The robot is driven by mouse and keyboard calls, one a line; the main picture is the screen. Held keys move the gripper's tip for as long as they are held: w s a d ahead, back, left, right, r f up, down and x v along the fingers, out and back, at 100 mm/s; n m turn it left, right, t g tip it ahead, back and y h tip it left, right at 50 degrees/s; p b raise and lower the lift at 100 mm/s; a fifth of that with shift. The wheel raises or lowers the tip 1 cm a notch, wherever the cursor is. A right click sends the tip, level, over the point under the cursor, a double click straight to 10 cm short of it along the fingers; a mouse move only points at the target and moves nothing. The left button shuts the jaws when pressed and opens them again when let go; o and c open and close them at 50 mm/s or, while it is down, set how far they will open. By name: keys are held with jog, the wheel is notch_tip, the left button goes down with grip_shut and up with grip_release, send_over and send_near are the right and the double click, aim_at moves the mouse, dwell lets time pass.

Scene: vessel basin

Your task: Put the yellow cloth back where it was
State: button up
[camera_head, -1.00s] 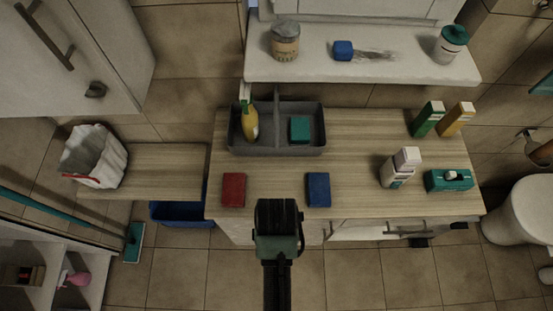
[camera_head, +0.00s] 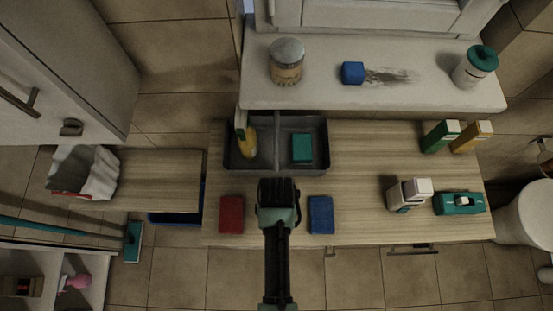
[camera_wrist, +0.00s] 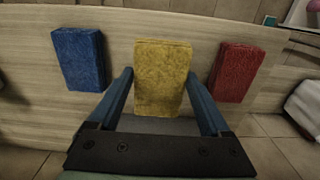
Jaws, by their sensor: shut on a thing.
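My gripper (camera_head: 278,192) is over the front part of the wooden counter, between the red cloth (camera_head: 231,214) and the blue cloth (camera_head: 320,214). In the wrist view the yellow cloth (camera_wrist: 161,70) is between my gripper's two fingers, which are shut on it. The red cloth (camera_wrist: 236,71) lies to its right and the blue cloth (camera_wrist: 79,58) to its left there, both apart from it. In the head view my gripper hides the yellow cloth. I cannot tell whether it touches the counter.
Behind my gripper stands a grey divided caddy (camera_head: 233,165) with a yellow bottle (camera_head: 249,143) and a green block (camera_head: 302,148). Bottles and boxes (camera_head: 459,203) stand on the counter's right. A white shelf (camera_head: 320,97) overhangs the back.

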jog(key=shift+w+f, duration=0.1)
jog(key=shift+f, duration=2.1)
jog(key=shift+f, duration=0.1)
jog(key=shift+f, duration=0.15)
jog(key=o, duration=1)
notch_tip(320, 180, up, 12)
jog(key=shift+r, duration=0.25)
